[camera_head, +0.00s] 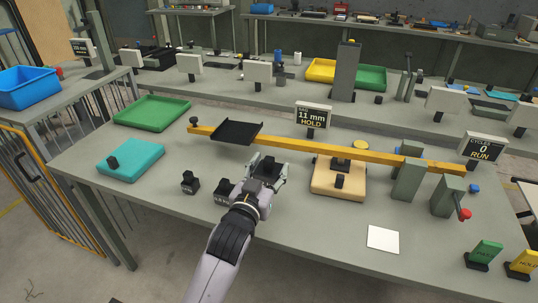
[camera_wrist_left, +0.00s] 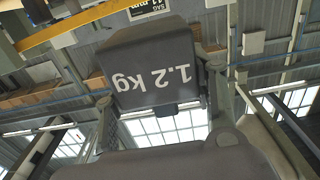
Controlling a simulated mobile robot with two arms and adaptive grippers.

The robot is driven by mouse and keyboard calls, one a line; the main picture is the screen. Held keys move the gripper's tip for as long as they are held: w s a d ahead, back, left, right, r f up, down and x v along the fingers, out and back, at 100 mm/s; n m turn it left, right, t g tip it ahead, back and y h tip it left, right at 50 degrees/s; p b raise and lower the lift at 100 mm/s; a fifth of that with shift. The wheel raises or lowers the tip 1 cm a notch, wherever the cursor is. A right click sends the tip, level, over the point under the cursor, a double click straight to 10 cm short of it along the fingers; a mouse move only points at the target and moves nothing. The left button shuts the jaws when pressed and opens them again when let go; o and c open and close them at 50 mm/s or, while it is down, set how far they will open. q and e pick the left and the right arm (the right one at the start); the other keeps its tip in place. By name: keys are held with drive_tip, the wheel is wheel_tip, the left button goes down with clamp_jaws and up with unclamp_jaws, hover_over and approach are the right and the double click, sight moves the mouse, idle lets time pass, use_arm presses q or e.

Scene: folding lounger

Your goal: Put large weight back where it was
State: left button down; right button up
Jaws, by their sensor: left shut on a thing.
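My left gripper (camera_head: 268,172) is shut on a large dark weight, held above the table in front of the yellow beam (camera_head: 300,146). In the left wrist view the weight (camera_wrist_left: 155,72) fills the gap between the fingers and is marked "1.2 kg", upside down. In the head view the gripper mostly hides the weight. Two smaller dark weights stand to its left, one apart (camera_head: 190,183) and one beside my wrist (camera_head: 222,190). A black tray (camera_head: 237,131) sits on the beam's left part. My right gripper is not in view.
A teal block (camera_head: 130,160) with a dark knob and a green tray (camera_head: 152,112) are at the left. A tan base (camera_head: 338,186) stands under the beam. A sign (camera_head: 312,117) reads "11 mm HOLD". A white sheet (camera_head: 383,239) lies at the front right.

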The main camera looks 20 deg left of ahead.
sight(269, 184)
use_arm(q)
wheel_tip(269, 184, down, 5)
drive_tip(key=shift+f, duration=0.2)
drive_tip(key=shift+f+b, duration=0.6)
drive_tip(key=shift+f, duration=1.6)
drive_tip(key=c, duration=1.2)
unclamp_jaws()
drive_tip(key=shift+f, duration=0.35)
drive_tip(key=o, duration=0.5)
drive_tip(key=shift+r, duration=0.1)
drive_tip(key=shift+s, duration=0.25)
drive_tip(key=s, duration=1.1)
drive_tip(key=shift+s+a, duration=0.2)
drive_tip(key=shift+s, duration=0.15)
